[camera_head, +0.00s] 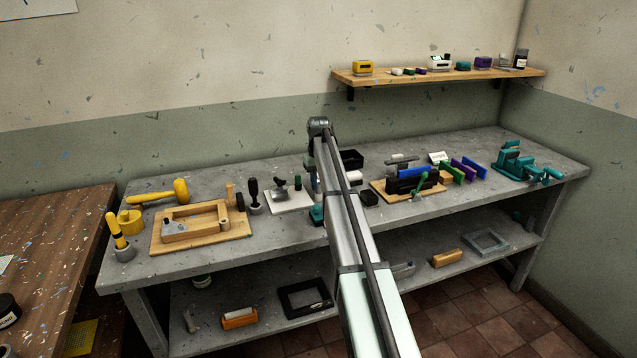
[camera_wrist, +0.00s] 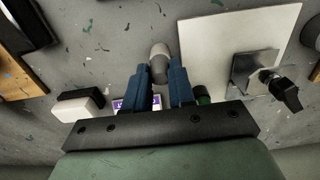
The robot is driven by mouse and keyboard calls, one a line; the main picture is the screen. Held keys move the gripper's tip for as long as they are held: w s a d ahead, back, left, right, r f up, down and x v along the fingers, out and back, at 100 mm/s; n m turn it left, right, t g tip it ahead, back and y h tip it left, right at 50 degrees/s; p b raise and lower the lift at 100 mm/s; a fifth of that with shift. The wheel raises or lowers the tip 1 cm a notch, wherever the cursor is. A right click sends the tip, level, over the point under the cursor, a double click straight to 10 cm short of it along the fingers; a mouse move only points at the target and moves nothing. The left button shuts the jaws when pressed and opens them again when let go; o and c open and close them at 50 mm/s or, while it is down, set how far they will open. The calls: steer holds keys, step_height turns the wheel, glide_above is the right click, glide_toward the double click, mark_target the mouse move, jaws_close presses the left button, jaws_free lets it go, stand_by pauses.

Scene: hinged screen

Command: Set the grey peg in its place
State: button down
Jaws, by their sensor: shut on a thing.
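My gripper (camera_wrist: 160,78) has two blue fingers, seen in the wrist view closed around a grey peg (camera_wrist: 158,69). The peg is a short rounded piece with a lighter far end, sticking out past the fingertips over the grey bench top. Its lower part is hidden between the fingers. In the head view my arm crosses the middle of the bench and hides the peg and most of the gripper. I cannot tell which spot is the peg's place, or whether the peg touches the bench.
A white plate (camera_wrist: 205,38) with a grey block and black-handled fitting (camera_wrist: 262,75) lies right of the fingers. A dark green cylinder (camera_wrist: 203,92) is close by the right finger. A black-and-white box (camera_wrist: 80,104) is left. The wooden frame (camera_head: 197,221) stands on the bench's left.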

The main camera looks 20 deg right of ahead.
steer(key=c, duration=0.9)
jaws_free()
steer(key=shift+o, duration=0.2)
step_height(320, 180, up, 14)
steer(key=shift+f, duration=0.1)
